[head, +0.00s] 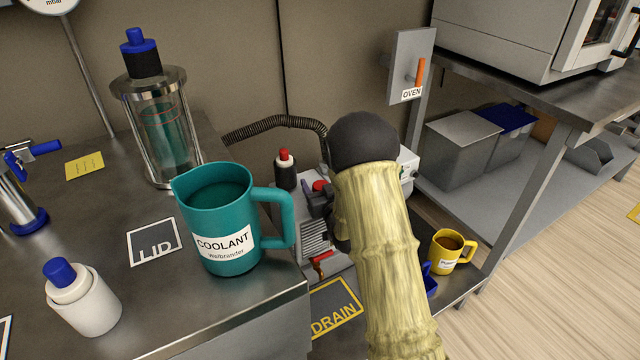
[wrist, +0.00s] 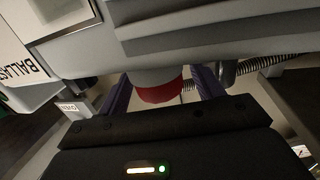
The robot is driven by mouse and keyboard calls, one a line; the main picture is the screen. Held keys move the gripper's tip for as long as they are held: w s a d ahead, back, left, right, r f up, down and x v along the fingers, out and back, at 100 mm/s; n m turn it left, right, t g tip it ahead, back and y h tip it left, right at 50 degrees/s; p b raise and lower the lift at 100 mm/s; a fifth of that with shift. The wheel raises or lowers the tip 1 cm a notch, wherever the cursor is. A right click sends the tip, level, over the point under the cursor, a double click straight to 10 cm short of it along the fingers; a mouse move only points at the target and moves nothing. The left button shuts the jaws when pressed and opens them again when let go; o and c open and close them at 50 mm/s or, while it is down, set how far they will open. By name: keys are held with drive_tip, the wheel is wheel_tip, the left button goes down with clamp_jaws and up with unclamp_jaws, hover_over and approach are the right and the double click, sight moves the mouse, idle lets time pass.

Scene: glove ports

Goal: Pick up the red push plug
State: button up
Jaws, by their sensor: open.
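The red push plug (wrist: 160,92) shows in the wrist view as a short red cylinder on a pale grey round neck. It is between the two dark purple fingers of my gripper (wrist: 163,88), with a gap visible on each side. My gripper is open and nothing is clamped in it. In the head view a red round piece (head: 321,186) shows on the pump just left of my arm, beside a purple finger. My arm hides much of the pump there, and whether the fingers touch the plug cannot be told.
The grey pump (head: 315,240) stands close around my gripper. The teal coolant jug (head: 222,215) stands left on the bench. A yellow mug (head: 447,252) is right of my arm.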

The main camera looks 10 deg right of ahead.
drive_tip(key=shift+w+a+f, duration=0.1)
drive_tip(key=shift+w+a, duration=0.1)
drive_tip(key=shift+w, duration=0.55)
drive_tip(key=shift+s+d, duration=0.1)
drive_tip(key=shift+s, duration=0.15)
drive_tip(key=shift+c, duration=0.5)
drive_tip(key=c, duration=1)
